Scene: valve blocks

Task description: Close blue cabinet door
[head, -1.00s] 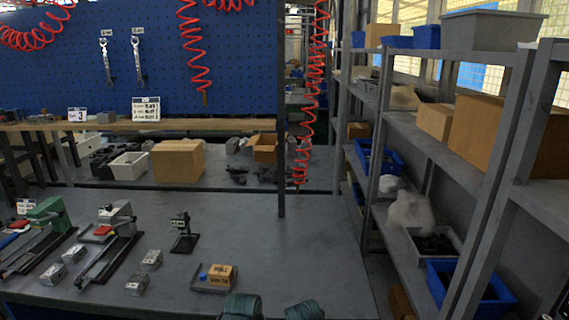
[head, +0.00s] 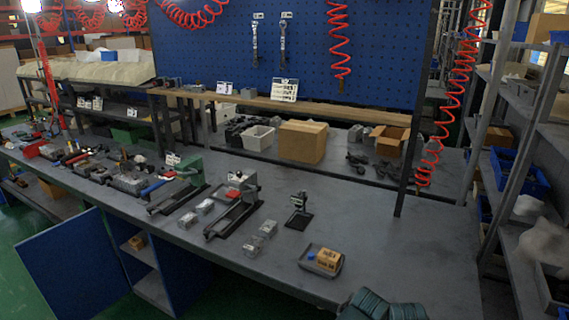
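A blue cabinet door (head: 70,268) stands open at the lower left of the head view, swung out from under the front of the long grey workbench (head: 390,255). Its lower part is cut off by the picture edge. To its right the cabinet opening shows a shelf (head: 150,290) and a small brown box (head: 137,242). Another blue panel (head: 182,275) borders the opening on the right. Neither of my grippers is in view.
Green floor (head: 30,225) shows left of the door. The bench top carries vises, small grey blocks and a tray (head: 306,262) holding an orange-brown block (head: 327,259). Dark green coiled items (head: 372,305) lie at the bench's front edge. Grey shelving (head: 500,140) stands at the right.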

